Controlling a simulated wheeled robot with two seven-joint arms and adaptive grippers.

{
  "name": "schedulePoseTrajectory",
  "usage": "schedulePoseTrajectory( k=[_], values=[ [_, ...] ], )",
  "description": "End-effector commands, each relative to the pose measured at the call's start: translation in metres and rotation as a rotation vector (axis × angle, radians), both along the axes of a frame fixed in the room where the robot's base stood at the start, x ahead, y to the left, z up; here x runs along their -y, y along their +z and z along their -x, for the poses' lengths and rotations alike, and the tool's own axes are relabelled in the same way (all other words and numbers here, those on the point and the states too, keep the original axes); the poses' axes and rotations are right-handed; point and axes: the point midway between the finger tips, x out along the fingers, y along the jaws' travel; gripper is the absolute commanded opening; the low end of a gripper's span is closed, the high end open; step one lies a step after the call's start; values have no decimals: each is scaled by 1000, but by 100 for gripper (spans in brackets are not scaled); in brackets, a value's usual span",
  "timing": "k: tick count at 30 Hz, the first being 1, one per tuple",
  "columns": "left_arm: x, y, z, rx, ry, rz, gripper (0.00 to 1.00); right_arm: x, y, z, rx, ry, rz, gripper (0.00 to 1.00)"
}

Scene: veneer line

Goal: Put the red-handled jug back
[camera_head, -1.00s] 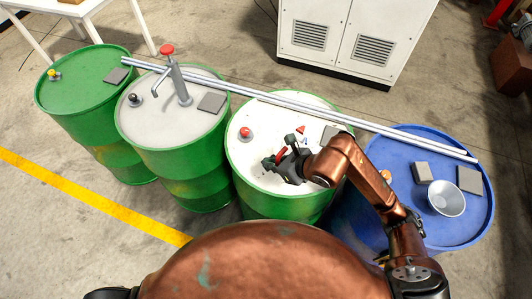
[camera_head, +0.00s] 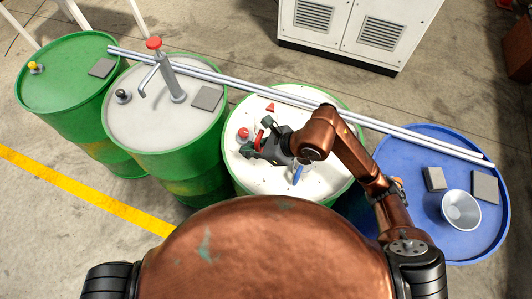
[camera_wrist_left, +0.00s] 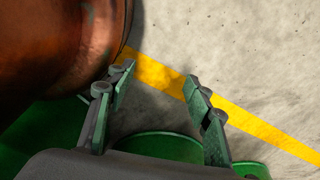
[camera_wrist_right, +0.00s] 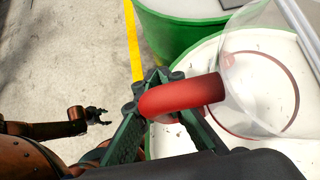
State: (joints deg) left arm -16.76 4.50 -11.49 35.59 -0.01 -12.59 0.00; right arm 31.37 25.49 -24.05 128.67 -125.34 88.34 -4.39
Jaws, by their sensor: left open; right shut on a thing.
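The clear jug (camera_wrist_right: 255,85) with a red handle (camera_wrist_right: 185,95) fills the upper right of the right wrist view, over the white drum lid. A red ring shows at its base or through its wall. My right gripper (camera_wrist_right: 165,85) is shut on the handle. In the head view the gripper (camera_head: 254,146) and red handle (camera_head: 260,139) are over the left part of the white-topped drum (camera_head: 330,185); the clear body barely shows. Whether the jug touches the lid I cannot tell. My left gripper (camera_wrist_left: 160,75) is open and empty above the floor, outside the head view.
A red knob (camera_head: 243,132), a red triangle (camera_head: 270,107) and a blue thing (camera_head: 297,173) are on the white lid. Two metal rails (camera_head: 235,80) cross behind. A pump (camera_head: 168,75) stands on the grey-topped drum. A funnel (camera_head: 461,210) sits on the blue drum (camera_head: 430,150).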

Motion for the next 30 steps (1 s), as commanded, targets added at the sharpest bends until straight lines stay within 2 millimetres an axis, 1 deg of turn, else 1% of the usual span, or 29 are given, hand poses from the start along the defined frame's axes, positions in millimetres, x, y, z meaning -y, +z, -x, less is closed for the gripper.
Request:
schedulePoseTrajectory(
  k=[1, 7, 12, 15, 17, 19, 24, 27, 30],
  values=[
    [0, -10, 4, -5, 0, 0, 47, 0, -11, 0, -3, 0, 0, 0],
    [0, -33, 22, -29, 4, -1, 47, 1, -36, -1, -10, -2, -1, 0],
    [-1, -53, 26, -36, 4, 0, 47, 1, -60, -2, -17, -2, -1, 0],
    [-1, -61, 27, -38, 4, -1, 47, 1, -69, -3, -22, -2, 0, 0],
    [-1, -64, 27, -38, 4, -1, 47, 1, -74, -3, -23, -2, -1, 0],
    [-1, -66, 26, -37, 3, -1, 47, 1, -82, -3, -26, -4, -1, 0],
    [-1, -69, 22, -31, 2, -1, 47, 0, -113, -2, -30, -3, -2, 0],
    [-1, -71, 21, -31, 2, -1, 47, 0, -127, -2, -28, -2, -2, 0],
    [-1, -72, 22, -32, 3, -1, 47, 0, -134, -3, -24, -1, -1, 0]
  ],
)
